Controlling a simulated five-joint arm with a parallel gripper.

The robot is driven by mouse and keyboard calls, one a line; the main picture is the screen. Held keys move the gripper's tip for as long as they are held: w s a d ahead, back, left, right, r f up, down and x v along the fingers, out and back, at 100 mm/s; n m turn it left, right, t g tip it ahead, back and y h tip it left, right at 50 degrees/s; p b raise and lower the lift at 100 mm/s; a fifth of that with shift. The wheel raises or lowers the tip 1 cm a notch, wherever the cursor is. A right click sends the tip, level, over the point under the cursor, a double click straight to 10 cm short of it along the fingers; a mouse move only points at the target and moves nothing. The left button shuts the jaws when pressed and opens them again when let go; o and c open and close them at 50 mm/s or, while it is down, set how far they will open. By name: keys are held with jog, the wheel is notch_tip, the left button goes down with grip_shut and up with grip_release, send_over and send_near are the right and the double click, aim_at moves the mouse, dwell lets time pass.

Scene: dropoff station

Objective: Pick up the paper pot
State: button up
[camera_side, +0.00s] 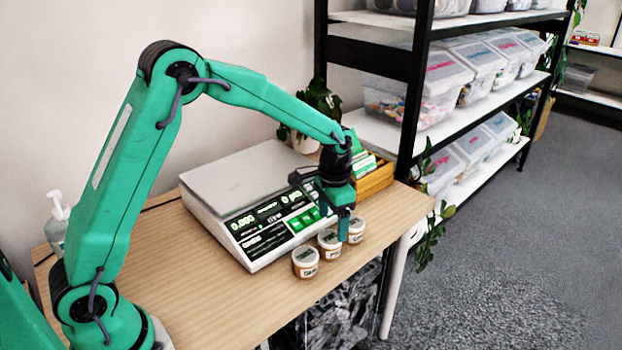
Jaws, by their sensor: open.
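My gripper (344,232) points down at the middle and right pots. It is open, with its fingertips in front of or between these two; I cannot tell whether they touch either. The fingers hide part of the middle and right pots.
A white digital scale (240,185) stands just left of the pots. Behind are a wooden box (376,182) and a potted plant (312,110). A bottle (57,222) stands at the left. The table's front edge is close to the pots; the table's front left is clear.

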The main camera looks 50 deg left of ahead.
aim_at(331, 237)
jog(key=shift+f, duration=1.3)
jog(key=shift+s+f, duration=0.2)
jog(key=shift+f, duration=2.4)
jog(key=c, duration=1.1)
jog(key=shift+c, duration=0.2)
jog(key=shift+r, duration=0.1)
